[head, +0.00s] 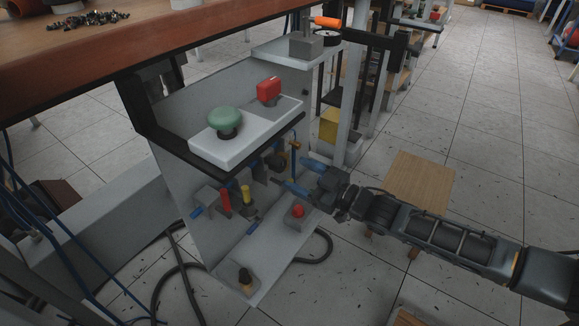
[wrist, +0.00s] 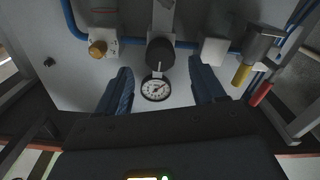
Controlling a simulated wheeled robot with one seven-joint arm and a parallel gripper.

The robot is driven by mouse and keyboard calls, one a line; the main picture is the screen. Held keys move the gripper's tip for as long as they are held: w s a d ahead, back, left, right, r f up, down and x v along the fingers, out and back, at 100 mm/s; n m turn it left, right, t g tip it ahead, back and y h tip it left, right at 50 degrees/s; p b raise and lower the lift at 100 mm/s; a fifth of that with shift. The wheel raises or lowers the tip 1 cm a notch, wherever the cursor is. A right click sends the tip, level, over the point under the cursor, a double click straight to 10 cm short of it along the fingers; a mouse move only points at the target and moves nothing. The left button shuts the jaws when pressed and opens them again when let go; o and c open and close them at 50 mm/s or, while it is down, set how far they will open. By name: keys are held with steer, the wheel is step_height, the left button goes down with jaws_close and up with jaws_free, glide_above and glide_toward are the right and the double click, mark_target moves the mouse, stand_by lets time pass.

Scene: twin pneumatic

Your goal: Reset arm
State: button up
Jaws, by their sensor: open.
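My gripper (head: 299,177) reaches in from the right in the head view, its blue fingers pointing at the grey pneumatic panel (head: 185,115). In the wrist view my gripper (wrist: 162,85) is open, with a blue finger on each side. A round white pressure gauge (wrist: 156,89) shows between the fingers, below a black knob (wrist: 160,52). Nothing is held between the fingers. I cannot tell how far the fingertips are from the panel.
A white box with a green mushroom button (head: 225,121) and a red switch (head: 268,90) stands above my gripper. Red (head: 226,200) and yellow (head: 246,194) handles are left of it. A red button (head: 297,211) sits below.

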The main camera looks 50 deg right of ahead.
steer(key=shift+s, duration=0.7)
steer(key=shift+a, duration=0.1)
